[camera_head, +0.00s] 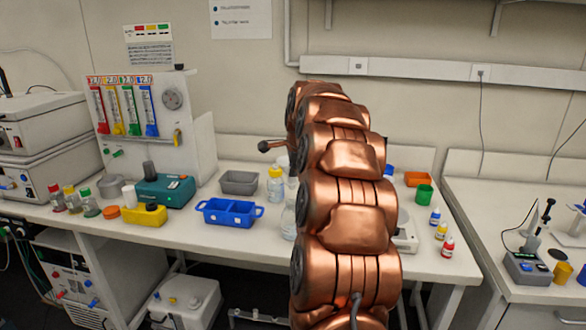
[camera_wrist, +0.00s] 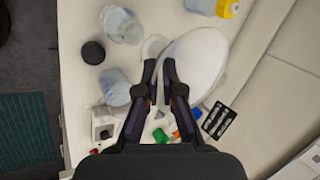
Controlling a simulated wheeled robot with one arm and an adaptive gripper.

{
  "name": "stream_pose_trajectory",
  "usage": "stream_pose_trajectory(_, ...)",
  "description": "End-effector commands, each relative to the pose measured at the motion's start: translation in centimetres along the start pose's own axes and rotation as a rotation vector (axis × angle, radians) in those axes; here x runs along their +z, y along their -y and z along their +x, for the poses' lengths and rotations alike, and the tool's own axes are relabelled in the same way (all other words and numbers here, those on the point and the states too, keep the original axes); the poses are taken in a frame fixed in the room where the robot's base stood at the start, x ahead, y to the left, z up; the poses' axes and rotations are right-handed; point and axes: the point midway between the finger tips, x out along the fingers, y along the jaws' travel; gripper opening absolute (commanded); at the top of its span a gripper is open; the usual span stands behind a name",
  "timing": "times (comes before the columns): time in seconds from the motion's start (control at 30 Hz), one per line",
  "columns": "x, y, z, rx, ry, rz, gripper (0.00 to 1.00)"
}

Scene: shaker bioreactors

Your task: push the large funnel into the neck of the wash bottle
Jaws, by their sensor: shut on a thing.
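The large white funnel (camera_wrist: 205,55) shows in the wrist view as a pale, wide round shape just beyond and right of the fingertips. My gripper (camera_wrist: 160,75) is shut on the funnel, its fingers close together at its left side. A small pale ring (camera_wrist: 153,47) shows left of the fingertips. Two pale bluish clear bottles, one upper left (camera_wrist: 122,25) and one lower left (camera_wrist: 117,88), are near the gripper; I cannot tell which is the wash bottle. In the head view my arm hides the gripper; a clear bottle (camera_head: 288,222) shows left of it.
A yellow-capped bottle (camera_head: 276,186) stands behind, also at the top of the wrist view (camera_wrist: 214,7). A black round cap (camera_wrist: 93,52) lies left. A blue divided tray (camera_head: 229,213), a grey tray (camera_head: 239,182) and a green cup (camera_head: 424,194) are on the bench.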

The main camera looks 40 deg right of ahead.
Motion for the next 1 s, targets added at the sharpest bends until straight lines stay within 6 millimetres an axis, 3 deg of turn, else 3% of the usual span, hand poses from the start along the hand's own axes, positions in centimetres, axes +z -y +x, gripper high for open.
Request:
stream_pose_trajectory(0.73, 0.0, -2.2, 3.5, 0.002, 0.002, -0.002, 0.0)
stream_pose_trajectory(1.0, 0.0, -2.1, 3.5, -0.001, 0.002, -0.002, 0.0)
